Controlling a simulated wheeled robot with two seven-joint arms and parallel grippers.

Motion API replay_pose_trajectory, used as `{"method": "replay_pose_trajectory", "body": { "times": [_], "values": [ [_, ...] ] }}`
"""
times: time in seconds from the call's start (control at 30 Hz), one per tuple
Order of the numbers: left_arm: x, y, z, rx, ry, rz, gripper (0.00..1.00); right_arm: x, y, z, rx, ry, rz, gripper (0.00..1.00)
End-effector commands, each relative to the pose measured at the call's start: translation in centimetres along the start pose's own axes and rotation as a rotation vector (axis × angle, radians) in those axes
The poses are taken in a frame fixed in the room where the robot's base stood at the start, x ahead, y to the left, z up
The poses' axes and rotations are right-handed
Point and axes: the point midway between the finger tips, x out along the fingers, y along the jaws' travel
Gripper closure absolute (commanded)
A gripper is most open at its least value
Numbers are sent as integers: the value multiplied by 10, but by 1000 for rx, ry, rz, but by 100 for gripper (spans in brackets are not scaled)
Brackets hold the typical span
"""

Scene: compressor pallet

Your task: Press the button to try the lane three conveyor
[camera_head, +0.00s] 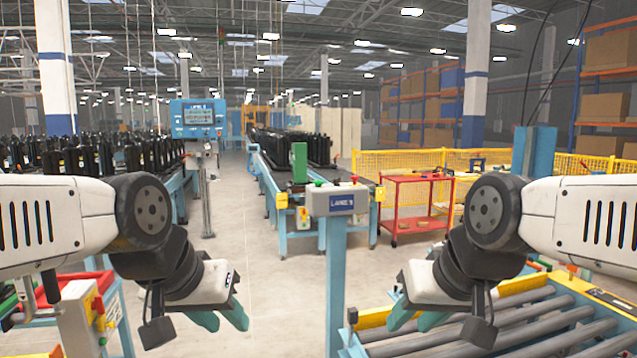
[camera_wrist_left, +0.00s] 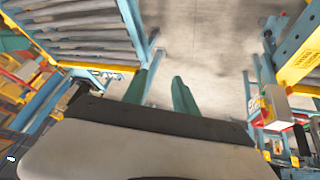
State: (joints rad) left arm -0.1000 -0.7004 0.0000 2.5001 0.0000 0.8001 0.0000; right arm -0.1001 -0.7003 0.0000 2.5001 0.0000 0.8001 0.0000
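A grey control box (camera_head: 340,200) labelled as a lane sign, apparently "LANE 3", stands on a blue post in the middle of the head view. A green button (camera_head: 320,184) is on its top left and a red button (camera_head: 357,179) on its top right. My left gripper (camera_head: 226,318) is low and left of the post, empty, its teal fingers apart. They also show apart in the left wrist view (camera_wrist_left: 160,88), over bare floor. My right gripper (camera_head: 417,319) is low and right of the post, its teal fingers apart and empty. Neither gripper touches the box.
A grey roller conveyor (camera_head: 500,335) lies at the lower right. A red cart (camera_head: 420,205) and yellow fence (camera_head: 400,162) stand behind. Another control box (camera_head: 82,318) is at the lower left. A conveyor of dark parts (camera_head: 285,190) runs behind the post. Floor left of the post is clear.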

Motion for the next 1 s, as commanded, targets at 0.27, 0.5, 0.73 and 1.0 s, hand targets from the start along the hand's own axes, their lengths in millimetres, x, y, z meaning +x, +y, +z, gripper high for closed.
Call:
{"method": "replay_pose_trajectory", "body": {
  "times": [0.27,0.5,0.73,1.0],
  "values": [
    [0,0,0,0,0,0,100,0,0,0,0,0,0,64],
    [0,0,0,0,0,0,100,0,0,0,0,0,0,64],
    [0,0,0,0,0,0,100,0,0,0,0,0,0,64],
    [0,0,0,0,0,0,100,0,0,0,0,0,0,64]
  ]
}}
